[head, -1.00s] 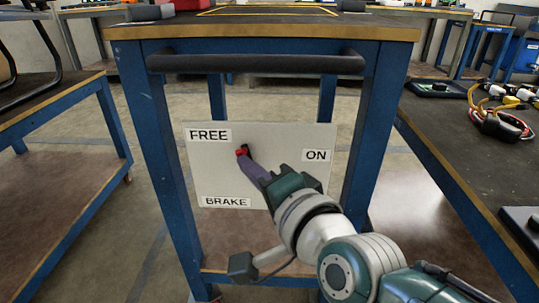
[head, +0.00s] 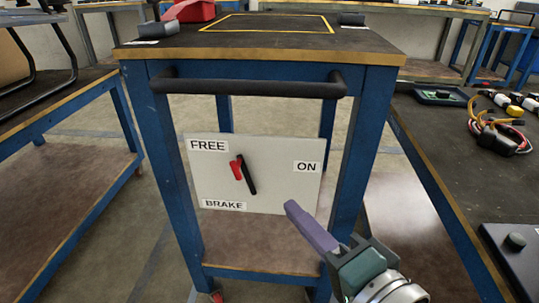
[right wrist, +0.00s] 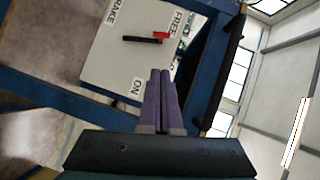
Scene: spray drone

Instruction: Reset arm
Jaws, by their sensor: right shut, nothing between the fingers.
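My right gripper (head: 291,207) is at the lower right of the head view, in front of the cart and apart from its switch panel. Its purple fingers are shut with nothing between them; they also show together in the right wrist view (right wrist: 161,72). The panel (head: 285,190) is a pale plate labelled FREE, BRAKE and ON. Its lever (head: 244,173), black with a red end, is uncovered, the red end towards FREE. The lever also shows in the right wrist view (right wrist: 143,39). My left gripper is not in view.
The blue cart (head: 170,160) has a black handle bar (head: 250,88) above the panel. A bench (head: 420,140) with wires (head: 495,130) stands close on the right. Another bench (head: 65,95) stands on the left. Floor shows between the left bench and the cart.

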